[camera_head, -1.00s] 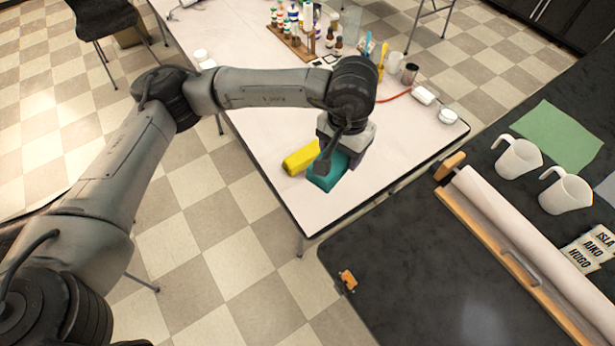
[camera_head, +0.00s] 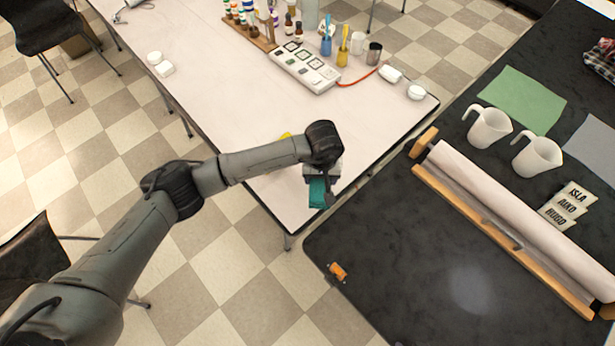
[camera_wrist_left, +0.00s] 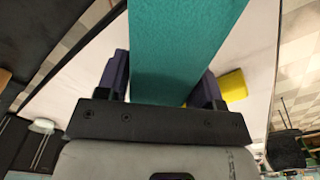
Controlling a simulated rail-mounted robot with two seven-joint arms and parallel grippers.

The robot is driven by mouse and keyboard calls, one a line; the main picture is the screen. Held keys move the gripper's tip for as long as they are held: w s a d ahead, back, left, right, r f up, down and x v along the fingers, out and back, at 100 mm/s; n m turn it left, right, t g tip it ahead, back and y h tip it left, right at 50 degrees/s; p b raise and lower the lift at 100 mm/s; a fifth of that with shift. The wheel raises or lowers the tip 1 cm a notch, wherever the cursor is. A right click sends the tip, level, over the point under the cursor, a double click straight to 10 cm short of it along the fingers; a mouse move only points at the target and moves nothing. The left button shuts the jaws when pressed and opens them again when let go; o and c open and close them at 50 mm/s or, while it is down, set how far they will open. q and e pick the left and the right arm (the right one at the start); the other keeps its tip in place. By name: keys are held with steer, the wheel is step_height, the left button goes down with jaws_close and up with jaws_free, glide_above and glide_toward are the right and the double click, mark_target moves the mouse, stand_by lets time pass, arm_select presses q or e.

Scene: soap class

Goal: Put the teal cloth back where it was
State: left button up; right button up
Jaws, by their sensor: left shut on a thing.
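The teal cloth (camera_head: 317,193) is held in my left gripper (camera_head: 322,184), near the front corner of the white table. In the left wrist view the cloth (camera_wrist_left: 180,45) fills the space between the two dark fingers, and my left gripper (camera_wrist_left: 162,85) is shut on it. The cloth hangs below the fingers in the head view; I cannot tell whether it touches anything. A yellow thing (camera_head: 285,136) is mostly hidden behind my left arm; it also shows beside the right finger in the left wrist view (camera_wrist_left: 233,86). My right gripper is not in view.
The black table (camera_head: 400,255) on the right bears a green mat (camera_head: 522,98), two white jugs, a paper roll (camera_head: 520,215) and name cards. Its near left part is mostly bare.

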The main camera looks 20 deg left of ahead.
arm_select(q)
steer(key=a+f, duration=0.1)
steer(key=w+a+f, duration=0.1)
steer(key=a, duration=0.1)
steer(key=w+a+f, duration=0.1)
steer(key=shift+a+b, duration=0.3)
arm_select(e)
steer(key=shift+w+f, duration=0.1)
steer(key=shift+f, duration=0.25)
arm_select(q)
steer(key=shift+d+f+b, duration=0.1)
steer(key=shift+f+b, duration=0.25)
steer(key=shift+f, duration=1.65)
arm_select(e)
steer(key=shift+f, duration=0.35)
arm_select(q)
steer(key=shift+f, duration=0.15)
arm_select(e)
steer(key=shift+f, duration=0.15)
arm_select(q)
steer(key=o, duration=0.9)
